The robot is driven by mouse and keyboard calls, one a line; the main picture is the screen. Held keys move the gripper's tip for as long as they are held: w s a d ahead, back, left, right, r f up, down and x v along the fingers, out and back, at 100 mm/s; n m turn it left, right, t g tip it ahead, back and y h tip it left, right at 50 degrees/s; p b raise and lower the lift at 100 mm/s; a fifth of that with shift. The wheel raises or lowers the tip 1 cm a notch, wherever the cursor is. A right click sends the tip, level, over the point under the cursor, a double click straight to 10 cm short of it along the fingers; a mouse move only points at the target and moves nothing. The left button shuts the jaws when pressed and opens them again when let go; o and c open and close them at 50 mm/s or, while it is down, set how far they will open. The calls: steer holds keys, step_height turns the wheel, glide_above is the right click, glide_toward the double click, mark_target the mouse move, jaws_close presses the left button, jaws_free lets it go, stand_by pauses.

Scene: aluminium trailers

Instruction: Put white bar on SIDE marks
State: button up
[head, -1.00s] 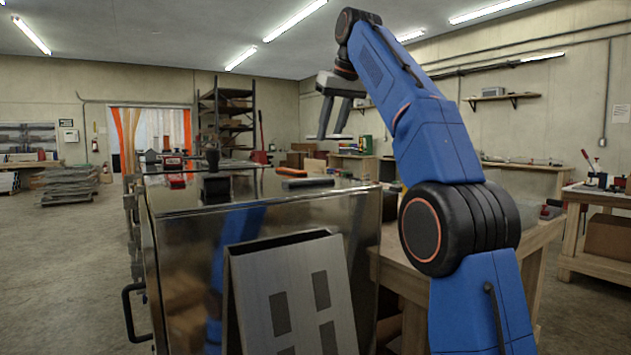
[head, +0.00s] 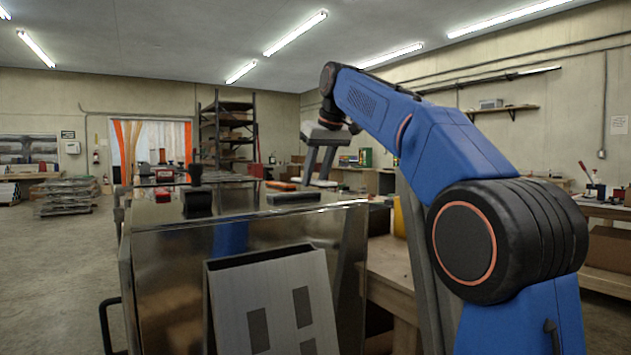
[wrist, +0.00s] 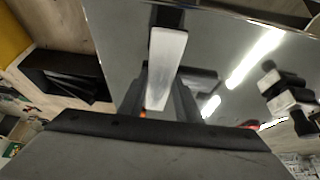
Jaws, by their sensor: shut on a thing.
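My gripper (head: 317,180) is shut on the white bar (wrist: 166,68), which lies lengthwise between the two dark fingers in the wrist view. One end of the bar is dark or in shadow. In the head view the bar (head: 320,183) shows only as a small pale strip at the fingertips, just past the far right edge area of the shiny metal cabinet top (head: 240,212). I cannot tell whether the bar touches anything. No SIDE lettering is readable in either view.
On the cabinet top stand a black handled block (head: 196,200), a dark flat block (head: 294,197) and an orange-and-black item (head: 281,185). A wooden bench (head: 390,265) stands right of the cabinet. The floor at left (head: 60,270) is open.

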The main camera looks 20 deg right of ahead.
steer(key=shift+f, duration=0.65)
steer(key=shift+f, duration=0.55)
steer(key=o, duration=1.1)
steer(key=shift+o, duration=0.2)
steer(key=shift+r, duration=0.1)
steer(key=shift+r, duration=0.2)
steer(key=v, duration=1.1)
steer(key=shift+w, duration=0.2)
steer(key=shift+v, duration=0.8)
steer(key=shift+s, duration=0.1)
